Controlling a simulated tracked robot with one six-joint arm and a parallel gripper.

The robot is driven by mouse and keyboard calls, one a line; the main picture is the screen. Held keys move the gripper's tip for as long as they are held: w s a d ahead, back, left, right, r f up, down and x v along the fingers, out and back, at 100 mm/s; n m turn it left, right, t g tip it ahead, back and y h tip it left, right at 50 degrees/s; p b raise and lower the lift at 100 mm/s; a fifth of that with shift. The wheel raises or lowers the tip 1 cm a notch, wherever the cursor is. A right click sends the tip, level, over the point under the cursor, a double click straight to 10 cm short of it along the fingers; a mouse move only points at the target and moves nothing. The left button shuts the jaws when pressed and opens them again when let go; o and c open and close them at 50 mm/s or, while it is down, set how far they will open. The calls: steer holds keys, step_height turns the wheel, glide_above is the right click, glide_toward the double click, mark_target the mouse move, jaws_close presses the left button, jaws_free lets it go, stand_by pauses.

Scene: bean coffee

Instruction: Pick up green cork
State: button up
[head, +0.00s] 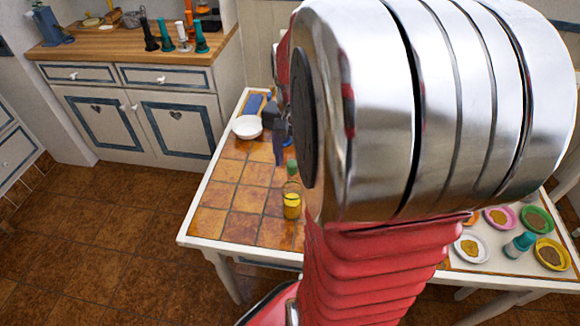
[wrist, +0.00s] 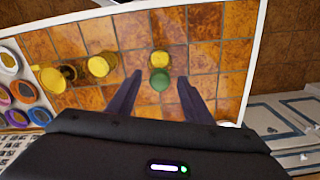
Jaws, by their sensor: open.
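The green cork (head: 292,168) sits above a yellow glass or yellow-filled jar (head: 291,206) on the tiled table, seemingly on top of a clear vessel. In the wrist view the green cork (wrist: 159,80) shows as a round top, with the yellow part (wrist: 160,59) just beyond it. My gripper (head: 280,158) is open, its dark fingers pointing down close to the cork and slightly behind it. In the wrist view the cork lies in the gap between the fingertips (wrist: 160,77), and neither finger visibly touches it. My arm hides part of the table.
A white bowl (head: 247,127) and a blue object (head: 258,103) stand at the table's far left. Yellow containers (wrist: 102,65) stand left in the wrist view. Several coloured dishes and a teal-capped item (head: 520,244) sit at right. Tiles left of the jar are clear.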

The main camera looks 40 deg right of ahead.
steer(key=shift+c, duration=0.4)
steer(key=c, duration=1)
